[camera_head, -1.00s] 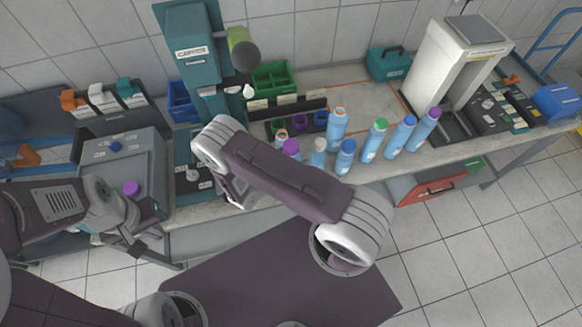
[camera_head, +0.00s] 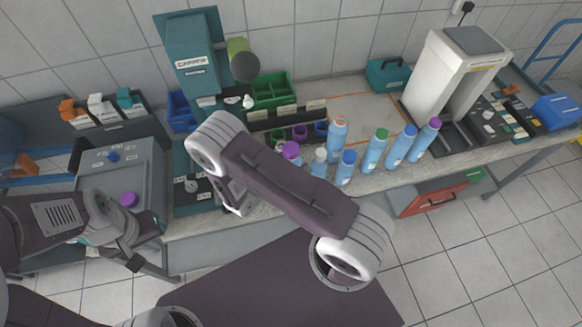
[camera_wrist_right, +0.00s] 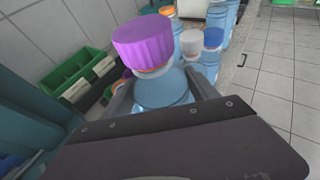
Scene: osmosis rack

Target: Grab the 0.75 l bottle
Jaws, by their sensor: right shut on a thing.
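A light-blue bottle with a purple cap (camera_wrist_right: 145,42) stands between the fingers of my right gripper (camera_wrist_right: 162,92) in the right wrist view. The gripper is shut around its body, below the cap. In the head view its purple cap (camera_head: 291,150) shows beside my right forearm, which hides most of the bottle and the right gripper. No volume marking can be read. My left gripper (camera_head: 142,240) is at the left, by the front of the grey tray unit; its fingers are small and dark. A second purple cap (camera_head: 129,200) shows next to the left wrist.
A white-capped bottle (camera_head: 320,156) and a blue-capped bottle (camera_head: 347,160) stand close to the right. Several more blue bottles follow, towards a white machine (camera_head: 450,75). A teal machine (camera_head: 190,55) and green bin (camera_head: 272,90) stand behind.

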